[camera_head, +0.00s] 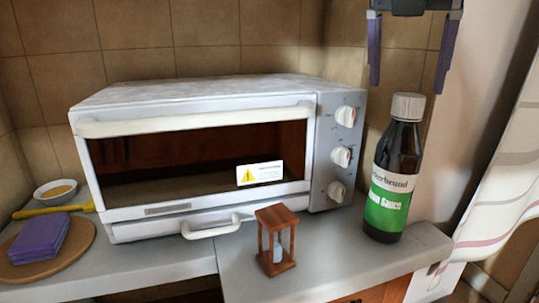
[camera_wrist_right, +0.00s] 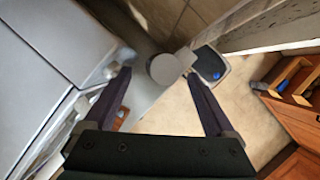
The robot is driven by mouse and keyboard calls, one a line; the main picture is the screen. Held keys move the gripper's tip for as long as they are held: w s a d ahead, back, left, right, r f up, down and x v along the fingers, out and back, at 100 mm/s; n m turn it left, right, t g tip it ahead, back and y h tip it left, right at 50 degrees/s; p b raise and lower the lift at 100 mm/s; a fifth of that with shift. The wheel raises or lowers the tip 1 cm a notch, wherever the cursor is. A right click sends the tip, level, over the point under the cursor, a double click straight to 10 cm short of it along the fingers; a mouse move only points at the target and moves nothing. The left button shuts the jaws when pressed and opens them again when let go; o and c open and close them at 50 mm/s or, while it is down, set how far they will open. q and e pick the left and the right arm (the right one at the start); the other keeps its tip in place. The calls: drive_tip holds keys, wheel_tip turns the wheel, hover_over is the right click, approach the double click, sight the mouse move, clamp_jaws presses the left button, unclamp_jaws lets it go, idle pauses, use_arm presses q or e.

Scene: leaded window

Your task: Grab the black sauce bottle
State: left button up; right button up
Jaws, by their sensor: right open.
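The black sauce bottle (camera_head: 394,168) stands upright on the grey counter at the right of the toaster oven. It has a pale cap and a green and white label. My right gripper (camera_head: 407,88) is above it, pointing down, with its two purple fingers spread wide and nothing between them. In the right wrist view, the round pale cap (camera_wrist_right: 163,69) shows between the open fingertips (camera_wrist_right: 156,74), and the bottle body is mostly hidden below it. My left gripper is not in view.
The white toaster oven (camera_head: 210,117) stands left of the bottle. A wooden hourglass (camera_head: 276,240) stands at the counter's front. Purple cloths (camera_head: 40,238) lie on a round board, with a small bowl (camera_head: 56,192) behind. A striped curtain (camera_head: 510,170) hangs at right.

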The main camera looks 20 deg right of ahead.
sight(407, 117)
drive_tip(key=shift+w+d+f, duration=0.15)
drive_tip(key=shift+w+f, duration=0.05)
drive_tip(key=x, duration=0.2)
drive_tip(key=p+x, duration=0.1)
drive_tip(key=x, duration=0.1)
drive_tip(key=s+x, duration=0.1)
drive_tip(key=x, duration=0.1)
drive_tip(key=shift+d+f, duration=0.25)
drive_tip(key=shift+f, duration=0.05)
drive_tip(key=shift+w+f, duration=0.1)
drive_tip(key=shift+f, duration=0.2)
drive_tip(key=shift+c, duration=0.4)
clamp_jaws()
